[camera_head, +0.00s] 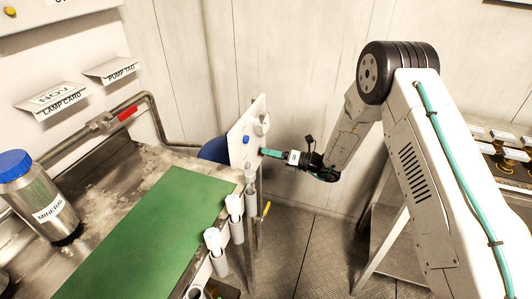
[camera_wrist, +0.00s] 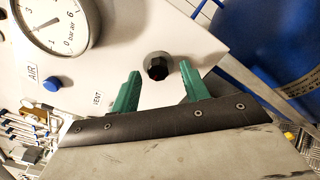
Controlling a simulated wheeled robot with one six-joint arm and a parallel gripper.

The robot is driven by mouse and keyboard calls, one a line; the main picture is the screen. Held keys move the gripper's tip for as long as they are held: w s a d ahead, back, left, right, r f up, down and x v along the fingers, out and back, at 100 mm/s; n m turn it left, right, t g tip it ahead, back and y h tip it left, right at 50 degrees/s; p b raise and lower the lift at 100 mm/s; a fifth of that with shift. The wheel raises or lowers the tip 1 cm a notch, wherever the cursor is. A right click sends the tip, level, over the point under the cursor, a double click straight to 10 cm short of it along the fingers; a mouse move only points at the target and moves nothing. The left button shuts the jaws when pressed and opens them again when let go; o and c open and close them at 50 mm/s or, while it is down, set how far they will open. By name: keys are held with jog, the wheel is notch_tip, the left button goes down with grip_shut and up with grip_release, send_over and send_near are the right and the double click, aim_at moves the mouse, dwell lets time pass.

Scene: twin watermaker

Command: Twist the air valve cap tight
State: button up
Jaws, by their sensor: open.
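My gripper (camera_wrist: 161,78) is open, with its two green fingers pointing at a white panel (camera_wrist: 115,70). In the wrist view a dark hexagonal cap (camera_wrist: 158,66) with a black collar sits on the panel, just ahead of the fingertips and roughly between them. The label VENT is left of it. A smaller blue cap (camera_wrist: 51,83) sits further left, beside the label AIR. Neither cap is named as the air valve cap. In the head view my gripper (camera_head: 266,153) is close to the right side of the panel (camera_head: 243,123); contact cannot be told.
A round pressure gauge (camera_wrist: 52,22) is at the panel's upper left. A blue vessel (camera_wrist: 270,45) stands beyond the panel's right edge. A bench with a green mat (camera_head: 150,240) and a metal bottle (camera_head: 40,200) is on the left. White tubes (camera_head: 215,250) line its edge.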

jog(key=v, duration=0.7)
jog(key=shift+w, duration=0.1)
jog(key=s+f+n+g, duration=0.2)
jog(key=s+n+g, duration=0.2)
jog(key=s+n, duration=0.15)
jog(key=s+d+r+n+g+h, duration=0.1)
jog(key=s+r+n+g+h, duration=0.3)
jog(key=s+r+n+g, duration=0.5)
jog(key=s+d+r+n+t+h, duration=0.2)
jog(key=s+d+r+n+h, duration=0.2)
jog(key=s+r, duration=0.3)
jog(key=s+d+r+n+t+h, duration=0.3)
jog(key=s+d+r+n, duration=0.4)
jog(key=s, duration=0.5)
jog(key=s+d+r+n+t+h, duration=0.3)
jog(key=s+d+r+n+h, duration=0.2)
jog(key=s+r, duration=0.3)
jog(key=shift+s+d+n+h, duration=0.35)
jog(key=shift+s+d+h, duration=0.15)
jog(key=shift+s+d, duration=0.25)
